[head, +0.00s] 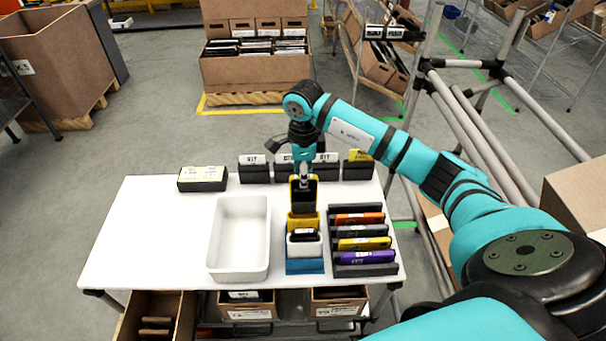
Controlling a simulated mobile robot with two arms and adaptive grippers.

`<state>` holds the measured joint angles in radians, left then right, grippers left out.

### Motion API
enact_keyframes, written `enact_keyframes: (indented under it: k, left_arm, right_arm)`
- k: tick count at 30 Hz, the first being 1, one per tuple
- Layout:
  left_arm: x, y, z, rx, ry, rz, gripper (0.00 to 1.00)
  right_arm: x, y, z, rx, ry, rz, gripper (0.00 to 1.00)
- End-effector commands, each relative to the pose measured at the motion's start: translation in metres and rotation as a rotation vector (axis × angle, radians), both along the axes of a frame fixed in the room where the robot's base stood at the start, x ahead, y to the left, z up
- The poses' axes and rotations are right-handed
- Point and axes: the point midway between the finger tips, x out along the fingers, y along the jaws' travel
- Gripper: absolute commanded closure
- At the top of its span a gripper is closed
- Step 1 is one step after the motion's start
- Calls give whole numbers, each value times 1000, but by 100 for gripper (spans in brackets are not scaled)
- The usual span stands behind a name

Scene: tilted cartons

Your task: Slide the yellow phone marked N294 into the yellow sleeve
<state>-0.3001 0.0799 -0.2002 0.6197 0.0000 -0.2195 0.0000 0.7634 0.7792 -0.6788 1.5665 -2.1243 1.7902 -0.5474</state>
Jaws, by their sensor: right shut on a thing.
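My right gripper (303,178) is shut on the top of a phone (304,196) with a dark face and yellow edges. The phone stands upright, and its marking cannot be read. Its lower end meets the mouth of the yellow sleeve (303,221) in the picture; I cannot tell whether it is inside or just above or behind. In front of the yellow sleeve stand a white sleeve (304,248), with a dark item at its top, and a blue sleeve (305,267). My left gripper is not in view.
A dark rack (365,270) to the right holds several phones, among them orange, yellow and purple ones. An empty white bin (240,238) stands left of the sleeves. Black labelled blocks (254,174) line the table's back. The table's left part (150,235) is clear.

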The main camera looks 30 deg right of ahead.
Motion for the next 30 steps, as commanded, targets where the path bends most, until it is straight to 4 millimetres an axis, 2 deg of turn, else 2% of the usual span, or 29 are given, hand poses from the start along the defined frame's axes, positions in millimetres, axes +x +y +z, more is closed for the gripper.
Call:
enact_keyframes:
  k: [30]
  left_arm:
    - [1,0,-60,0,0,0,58]
  right_arm:
    - [0,0,-74,-1,1,1,100]
